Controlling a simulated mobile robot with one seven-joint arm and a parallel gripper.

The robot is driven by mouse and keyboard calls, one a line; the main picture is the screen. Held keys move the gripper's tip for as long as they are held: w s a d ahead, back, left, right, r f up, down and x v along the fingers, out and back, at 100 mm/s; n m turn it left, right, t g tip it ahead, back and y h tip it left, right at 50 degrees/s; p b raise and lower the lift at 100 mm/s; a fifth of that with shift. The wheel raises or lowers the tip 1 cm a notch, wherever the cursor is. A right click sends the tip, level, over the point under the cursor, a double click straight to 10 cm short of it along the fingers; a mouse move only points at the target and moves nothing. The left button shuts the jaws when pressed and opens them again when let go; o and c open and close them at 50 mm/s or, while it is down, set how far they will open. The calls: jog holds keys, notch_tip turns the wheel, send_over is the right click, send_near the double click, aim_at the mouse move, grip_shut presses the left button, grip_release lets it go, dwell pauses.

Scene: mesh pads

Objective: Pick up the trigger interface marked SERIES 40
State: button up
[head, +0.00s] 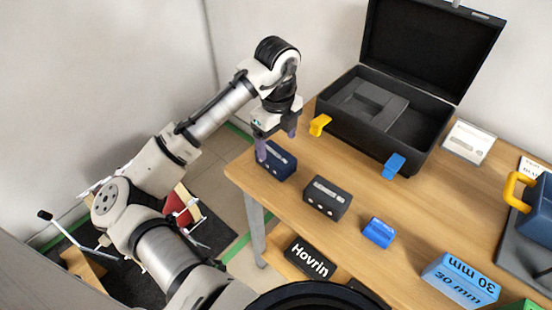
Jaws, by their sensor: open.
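A dark navy box (277,165) with a pale label stands near the left end of the wooden table. A dark grey box (327,198) with a similar pale label stands to its right. The markings on both are too small to read, so I cannot tell which one is SERIES 40. My gripper (277,147) is open, with its two purple fingers pointing down over the navy box. One finger overlaps the box's left end in the picture, and I cannot tell whether it touches. Nothing is seen held.
An open black case (440,120) with a foam insert and yellow and blue latches stands at the back. A small blue block (378,232), a light blue "30 mm" block (460,281) and a white card (469,142) lie right. A Hovrin box (310,260) sits below the tabletop.

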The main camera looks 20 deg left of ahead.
aim_at(276, 154)
jog(key=shift+w+a+f+p, duration=0.15)
jog(key=shift+f+p, duration=0.2)
jog(key=shift+f, duration=1.1)
jog(key=shift+w+a+f+p, duration=0.1)
jog(key=shift+f+p, duration=0.2)
jog(key=shift+f, duration=1.1)
jog(key=c, duration=1.3)
jog(key=shift+r, duration=0.15)
